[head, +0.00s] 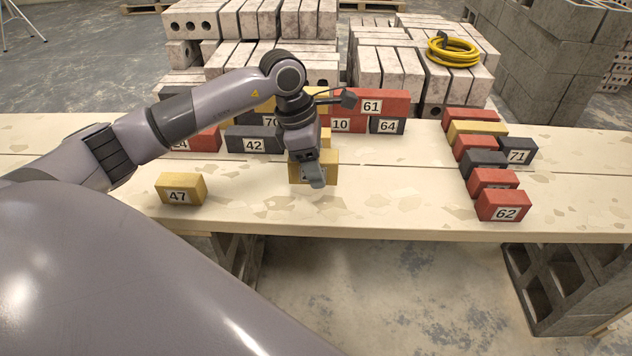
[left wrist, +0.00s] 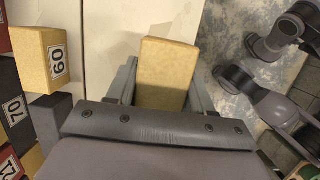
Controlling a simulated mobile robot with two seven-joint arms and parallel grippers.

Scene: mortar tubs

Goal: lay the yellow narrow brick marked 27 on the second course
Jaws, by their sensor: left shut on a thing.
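My left gripper (head: 313,176) is shut on a yellow brick (head: 329,161), in front of the brick wall and over the pale plank table. In the left wrist view the yellow brick (left wrist: 166,65) sits between the two fingers, its plain face toward the camera. Its number is hidden, so I cannot read whether it is 27. The wall has a lower course with a dark brick marked 42 (head: 246,133). A red brick marked 61 (head: 393,103) lies on the upper course, above the red brick marked 10 (head: 352,128) and dark brick 64 (head: 378,129). My right gripper is not in view.
A yellow brick marked 47 (head: 181,190) stands alone at the left. Several loose bricks, among them red 62 (head: 500,205) and dark 71 (head: 520,146), line the right side. The table (head: 400,210) is clear between. Pale block stacks stand behind.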

